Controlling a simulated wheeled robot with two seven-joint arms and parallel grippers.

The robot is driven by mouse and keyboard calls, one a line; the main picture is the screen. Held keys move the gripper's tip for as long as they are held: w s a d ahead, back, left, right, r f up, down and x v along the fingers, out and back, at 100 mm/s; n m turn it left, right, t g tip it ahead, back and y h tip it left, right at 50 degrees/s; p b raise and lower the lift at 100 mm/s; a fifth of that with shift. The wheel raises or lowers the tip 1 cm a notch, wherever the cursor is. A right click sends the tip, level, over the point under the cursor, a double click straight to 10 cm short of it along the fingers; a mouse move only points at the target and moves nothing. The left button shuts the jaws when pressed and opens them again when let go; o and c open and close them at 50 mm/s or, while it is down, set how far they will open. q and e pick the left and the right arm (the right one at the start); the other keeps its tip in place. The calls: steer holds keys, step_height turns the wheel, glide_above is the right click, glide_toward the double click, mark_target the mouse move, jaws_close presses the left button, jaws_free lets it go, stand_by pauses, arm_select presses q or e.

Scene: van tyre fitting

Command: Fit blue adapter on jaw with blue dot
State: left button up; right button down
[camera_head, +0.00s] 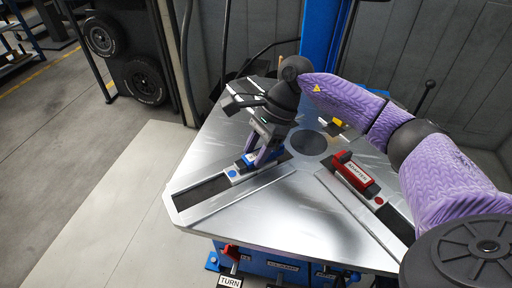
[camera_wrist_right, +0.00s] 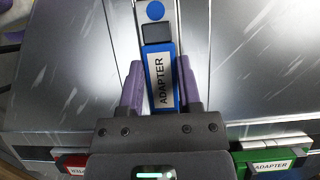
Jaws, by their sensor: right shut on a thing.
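The blue adapter (camera_wrist_right: 160,78) has a white ADAPTER label and also shows in the head view (camera_head: 247,160). My right gripper (camera_wrist_right: 160,88) is shut on it, one purple finger along each side. In the head view my right gripper (camera_head: 264,155) points down over the turntable. The jaw with the blue dot (camera_head: 232,174) lies on the front left arm of the table; its blue dot (camera_wrist_right: 155,10) shows just beyond the adapter, in line with it. The adapter is at the jaw; I cannot tell whether it is fully seated. My left gripper is not in view.
A red adapter (camera_head: 355,170) sits on the front right jaw beside a red dot. A yellow adapter (camera_head: 337,126) is behind my arm. A green adapter (camera_wrist_right: 268,163) shows in the wrist view. The metal turntable (camera_head: 290,210) is bare between the front jaws.

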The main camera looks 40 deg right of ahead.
steer(key=shift+f, duration=0.15)
steer(key=shift+c, duration=1)
jaws_free()
